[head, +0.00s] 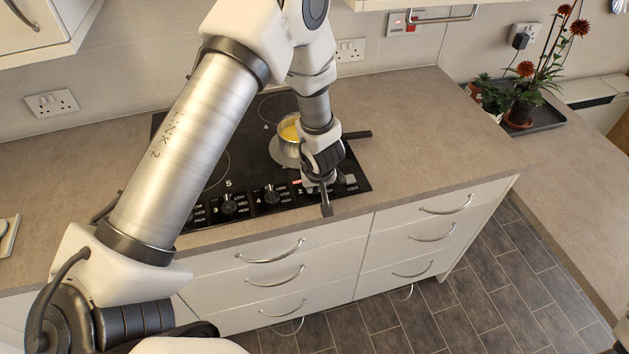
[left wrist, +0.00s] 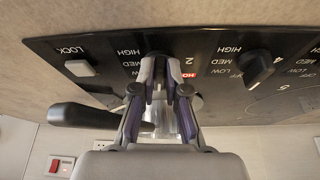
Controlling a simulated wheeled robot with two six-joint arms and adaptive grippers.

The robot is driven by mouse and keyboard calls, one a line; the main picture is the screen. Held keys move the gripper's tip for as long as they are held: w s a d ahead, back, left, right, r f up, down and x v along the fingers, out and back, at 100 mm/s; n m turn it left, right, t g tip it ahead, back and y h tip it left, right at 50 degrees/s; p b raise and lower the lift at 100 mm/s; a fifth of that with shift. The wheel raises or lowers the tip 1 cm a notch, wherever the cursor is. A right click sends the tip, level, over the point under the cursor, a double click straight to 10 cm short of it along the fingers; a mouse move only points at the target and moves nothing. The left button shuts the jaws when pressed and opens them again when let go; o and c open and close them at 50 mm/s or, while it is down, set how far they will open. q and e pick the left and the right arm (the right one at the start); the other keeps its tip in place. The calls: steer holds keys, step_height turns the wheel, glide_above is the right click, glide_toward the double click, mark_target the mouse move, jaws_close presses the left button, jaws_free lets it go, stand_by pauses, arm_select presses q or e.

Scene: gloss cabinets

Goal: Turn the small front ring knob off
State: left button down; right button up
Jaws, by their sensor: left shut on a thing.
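The black hob (head: 250,165) is set in the worktop, with its knobs along the front edge. My left gripper (head: 322,190) points down at the front right of the hob, between a knob (head: 271,193) and the lock button (head: 350,179). In the left wrist view the gripper (left wrist: 166,68) is shut with its fingertips on the small front ring knob, beside the label 2. The fingers hide most of that knob, so its pointing direction cannot be read. A red HOT mark shows beside the fingers.
A pan (head: 289,150) with yellow contents stands on the hob just behind my gripper, its dark handle (head: 357,134) pointing right. Another knob (head: 228,203) is further left. Potted plants (head: 519,115) stand on a tray at the right. The worktop right of the hob is clear.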

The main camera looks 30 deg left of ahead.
arm_select(q)
steer(key=c, duration=1.3)
jaws_free()
steer(key=shift+c, duration=0.2)
steer(key=shift+o, duration=0.7)
steer(key=shift+w+a+f, duration=0.1)
steer(key=shift+w+f, duration=0.05)
steer(key=v, duration=1.2)
steer(key=shift+w+a, duration=0.1)
steer(key=shift+w, duration=0.05)
